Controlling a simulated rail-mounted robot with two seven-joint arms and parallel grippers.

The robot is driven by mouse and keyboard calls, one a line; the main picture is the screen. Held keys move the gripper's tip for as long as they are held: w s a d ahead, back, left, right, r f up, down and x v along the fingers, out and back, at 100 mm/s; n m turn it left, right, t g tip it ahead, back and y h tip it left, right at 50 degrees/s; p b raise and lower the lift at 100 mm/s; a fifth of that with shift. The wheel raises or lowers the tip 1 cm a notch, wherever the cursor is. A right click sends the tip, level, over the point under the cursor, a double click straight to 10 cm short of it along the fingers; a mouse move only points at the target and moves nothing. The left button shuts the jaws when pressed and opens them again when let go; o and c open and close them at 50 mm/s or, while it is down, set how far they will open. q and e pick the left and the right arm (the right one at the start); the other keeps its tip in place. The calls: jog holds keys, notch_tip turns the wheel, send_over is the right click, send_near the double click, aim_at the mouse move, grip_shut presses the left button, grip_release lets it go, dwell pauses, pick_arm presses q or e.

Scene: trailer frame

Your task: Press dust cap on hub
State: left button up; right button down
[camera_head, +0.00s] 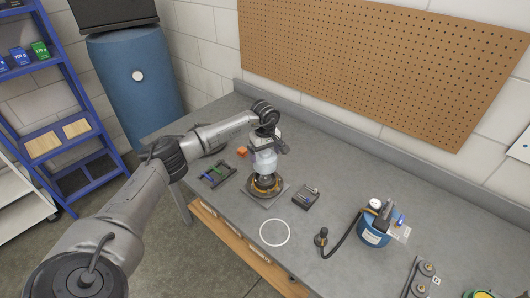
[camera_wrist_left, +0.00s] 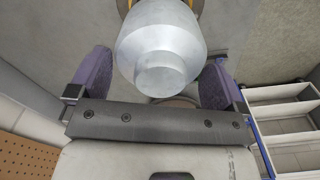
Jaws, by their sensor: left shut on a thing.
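My left gripper (camera_head: 264,152) is above the workbench, pointing down over the hub (camera_head: 264,187). It is shut on a smooth silver stepped cylinder (camera_wrist_left: 162,45), which shows between the purple finger pads in the left wrist view. The hub is dark with orange-yellow parts and sits on a grey square plate (camera_head: 284,194). The lower end of the silver piece (camera_head: 265,165) is right over the hub's middle; I cannot tell whether they touch. I cannot make out a separate dust cap; the gripper and silver piece hide the hub's top. My right gripper is not in view.
A tray with green and dark items (camera_head: 216,174) lies left of the hub, with an orange block (camera_head: 241,152) behind it. A small dark tray (camera_head: 306,197) is on the right. A white ring (camera_head: 274,232) marks the bench front. A blue gauge canister (camera_head: 374,232) stands farther right.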

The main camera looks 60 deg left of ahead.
pick_arm(q)
jog(key=shift+f+b, duration=1.3)
jog(key=shift+f, duration=0.5)
jog(key=shift+f+b, duration=0.5)
jog(key=shift+f, duration=0.55)
jog(key=shift+f, duration=0.15)
dwell(0.6)
